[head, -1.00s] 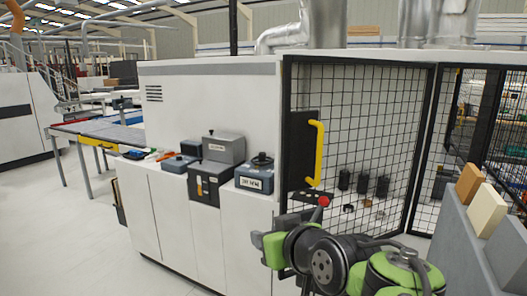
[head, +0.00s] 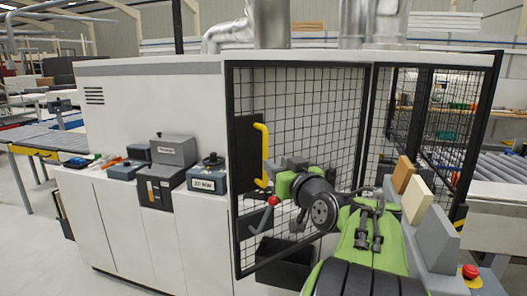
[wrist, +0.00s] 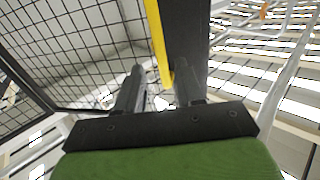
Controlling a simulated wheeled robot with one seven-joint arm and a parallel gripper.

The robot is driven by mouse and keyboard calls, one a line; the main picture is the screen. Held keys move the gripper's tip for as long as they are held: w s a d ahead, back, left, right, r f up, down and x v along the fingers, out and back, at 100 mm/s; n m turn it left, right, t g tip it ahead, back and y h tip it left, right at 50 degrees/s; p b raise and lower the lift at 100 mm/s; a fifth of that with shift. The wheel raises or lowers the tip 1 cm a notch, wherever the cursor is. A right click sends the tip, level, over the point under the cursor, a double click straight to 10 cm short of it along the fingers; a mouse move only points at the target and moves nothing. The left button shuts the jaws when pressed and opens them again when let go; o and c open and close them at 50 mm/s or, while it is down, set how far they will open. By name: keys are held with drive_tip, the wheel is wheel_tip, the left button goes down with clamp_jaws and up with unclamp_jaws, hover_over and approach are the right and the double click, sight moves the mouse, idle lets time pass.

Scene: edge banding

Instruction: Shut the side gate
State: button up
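The side gate (head: 318,110) is a black-framed wire-mesh panel beside the white machine, set at an angle to the machine's front. Its yellow upright handle (head: 262,155) sits on a dark plate near the panel's left edge. My gripper (head: 277,166) is just right of the handle's lower half. In the wrist view, my gripper (wrist: 158,85) has its two fingers apart. The yellow handle (wrist: 157,40) runs down into view between them, nearer the right finger. I cannot tell whether it lies between the fingertips or just beyond, or whether they touch it.
The white machine (head: 150,90) carries control boxes (head: 172,150) on a ledge left of the gate. A red-knobbed lever (head: 272,201) is below my gripper. A dark bin (head: 285,262) stands low beside the gate. A grey stand (head: 437,240) with upright boards is close on the right.

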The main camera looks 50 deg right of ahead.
sight(267, 156)
drive_tip(key=p+x, duration=0.2)
drive_tip(key=x, duration=0.6)
clamp_jaws()
